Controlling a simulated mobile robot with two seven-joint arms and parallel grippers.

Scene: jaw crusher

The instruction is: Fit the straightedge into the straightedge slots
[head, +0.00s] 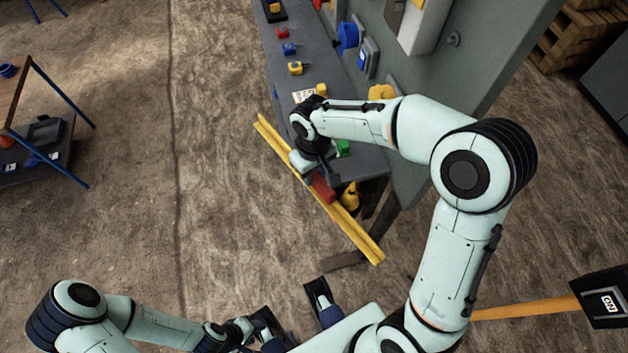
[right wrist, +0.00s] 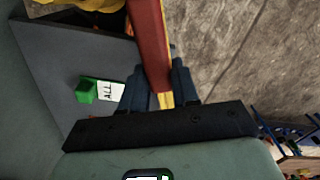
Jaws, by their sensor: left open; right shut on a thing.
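The straightedge (head: 352,232) is a long yellow bar with a red part in its middle. My left gripper (head: 292,313) is open and empty at the bottom of the head view, well apart from the bar. I cannot make out the straightedge slots.
The grey bench (head: 318,72) carries several small red, blue and yellow pieces, and a green block (head: 343,148) near its near end. A tall grey-green panel (head: 480,50) stands right of it. A table (head: 35,100) stands far left. The floor between is clear.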

